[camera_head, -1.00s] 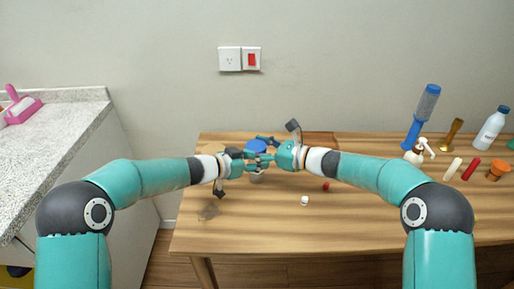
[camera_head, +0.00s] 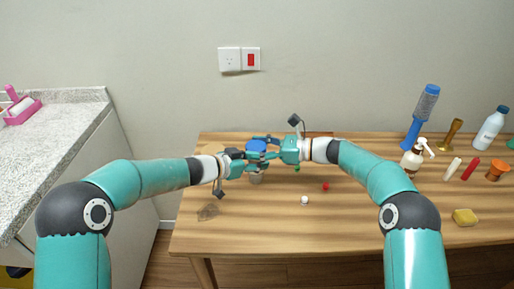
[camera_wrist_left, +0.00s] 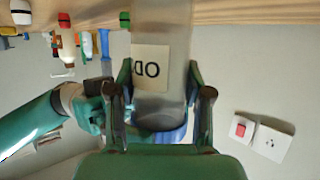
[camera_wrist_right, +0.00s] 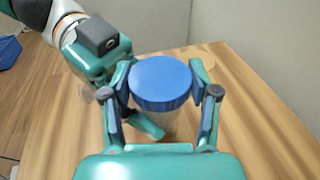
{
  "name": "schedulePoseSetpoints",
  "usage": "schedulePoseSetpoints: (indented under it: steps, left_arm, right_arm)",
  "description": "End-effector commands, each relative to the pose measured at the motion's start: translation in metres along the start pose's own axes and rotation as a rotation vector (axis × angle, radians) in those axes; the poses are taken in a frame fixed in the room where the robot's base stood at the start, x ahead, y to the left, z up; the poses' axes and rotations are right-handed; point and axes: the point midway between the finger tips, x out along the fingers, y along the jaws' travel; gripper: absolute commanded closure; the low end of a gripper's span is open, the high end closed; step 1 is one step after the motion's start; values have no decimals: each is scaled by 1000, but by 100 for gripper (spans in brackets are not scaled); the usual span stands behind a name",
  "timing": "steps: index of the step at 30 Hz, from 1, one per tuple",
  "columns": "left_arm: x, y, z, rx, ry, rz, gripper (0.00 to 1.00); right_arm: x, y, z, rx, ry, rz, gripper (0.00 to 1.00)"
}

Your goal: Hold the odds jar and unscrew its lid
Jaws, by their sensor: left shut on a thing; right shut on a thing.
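The odds jar is a clear jar with a blue lid (camera_head: 256,145); its body (camera_head: 257,178) shows below my grippers in the head view. In the left wrist view the jar (camera_wrist_left: 160,102) is upside down, with a pale label reading "OD". My left gripper (camera_head: 247,164) is shut around the jar's body from the left. My right gripper (camera_head: 272,148) is shut on the lid from the right; in the right wrist view the lid (camera_wrist_right: 161,82) sits between its fingers. The lid is on top of the jar; whether it is loose I cannot tell.
A small white piece (camera_head: 304,200) and a red one (camera_head: 325,187) lie on the wooden table (camera_head: 350,228). The table's front middle is clear.

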Motion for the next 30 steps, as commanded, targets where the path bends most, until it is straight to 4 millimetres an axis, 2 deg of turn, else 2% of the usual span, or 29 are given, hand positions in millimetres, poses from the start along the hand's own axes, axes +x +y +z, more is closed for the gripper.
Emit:
schedulePoseSetpoints:
  steps: [1,6,17,30]
  left_arm:
    - [0,2,1,1,-2,5,85]
    - [0,1,1,0,-2,4,85]
    - [0,0,1,0,-2,0,85]
    - [0,0,1,-1,-2,-1,85]
  right_arm:
    - [-2,-4,-1,-2,2,-14,37]
    - [-2,-3,0,-2,2,-11,11]
    - [0,-1,0,1,0,-15,11]
    - [0,1,0,38,6,-251,11]
